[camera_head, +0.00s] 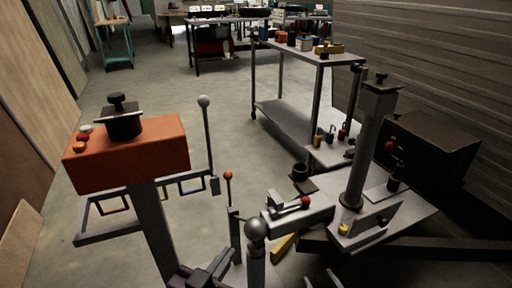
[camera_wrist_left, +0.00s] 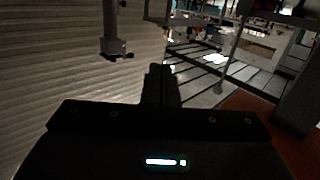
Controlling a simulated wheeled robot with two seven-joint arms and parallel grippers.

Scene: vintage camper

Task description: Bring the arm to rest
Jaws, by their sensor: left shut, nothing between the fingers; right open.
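My left gripper (camera_head: 222,262) is at the bottom of the head view, left of a grey post with a ball top (camera_head: 255,232). Its fingers are together and hold nothing. In the left wrist view the shut fingers (camera_wrist_left: 160,85) show dark, with nothing between them. My right gripper (camera_head: 321,279) shows only by its fingertips at the bottom edge of the head view. They are apart with nothing seen between them. The rest of that gripper is out of view.
An orange block (camera_head: 130,160) with a black pot (camera_head: 123,122) stands on a post at left. A grey bench with a column (camera_head: 367,150) is at right, close to my right gripper. A metal shelf table (camera_head: 290,113) is behind. Open floor (camera_head: 185,80) lies in the middle.

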